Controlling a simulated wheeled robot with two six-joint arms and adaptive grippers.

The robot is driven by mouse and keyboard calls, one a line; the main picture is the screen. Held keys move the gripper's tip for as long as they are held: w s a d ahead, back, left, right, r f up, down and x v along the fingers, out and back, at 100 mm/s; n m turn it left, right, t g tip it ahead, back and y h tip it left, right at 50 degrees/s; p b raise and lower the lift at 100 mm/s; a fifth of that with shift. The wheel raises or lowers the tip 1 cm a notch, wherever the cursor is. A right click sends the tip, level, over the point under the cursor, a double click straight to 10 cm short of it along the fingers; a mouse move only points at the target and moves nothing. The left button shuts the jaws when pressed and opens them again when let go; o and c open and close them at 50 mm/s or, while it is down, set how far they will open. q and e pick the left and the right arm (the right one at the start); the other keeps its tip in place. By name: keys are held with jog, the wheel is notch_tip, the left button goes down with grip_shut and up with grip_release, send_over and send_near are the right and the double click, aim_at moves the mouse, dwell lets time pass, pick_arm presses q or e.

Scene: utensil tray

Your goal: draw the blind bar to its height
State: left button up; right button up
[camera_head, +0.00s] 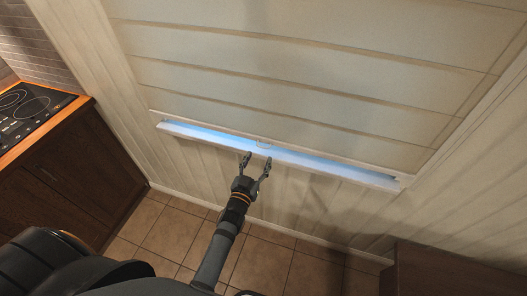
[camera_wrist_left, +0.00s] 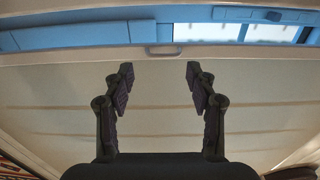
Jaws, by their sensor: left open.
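The cream fabric blind (camera_head: 290,60) hangs low over the window, its bottom bar (camera_head: 330,156) a little above the pale sill (camera_head: 310,168). A small loop handle (camera_head: 264,142) sits at the middle of the bar. My left gripper (camera_head: 257,160) is open and empty, just in front of the sill and below the handle. In the left wrist view the handle (camera_wrist_left: 164,51) lies beyond and between the open fingertips (camera_wrist_left: 157,75), apart from them. The blind (camera_wrist_left: 160,110) fills the area behind the fingers there. My right gripper is in neither view.
A wooden counter (camera_head: 60,185) with a black cooktop (camera_head: 30,112) stands at the left. A dark brown cabinet (camera_head: 440,272) is at the lower right. Tiled floor (camera_head: 180,232) lies below the panelled wall. The wall around the handle is clear.

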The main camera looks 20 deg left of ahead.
aim_at(264, 131)
pick_arm(q)
jog(key=shift+w, duration=2.2)
jog(key=shift+a, duration=0.15)
jog(key=c, duration=0.7)
jog(key=shift+f, duration=0.15)
grip_shut()
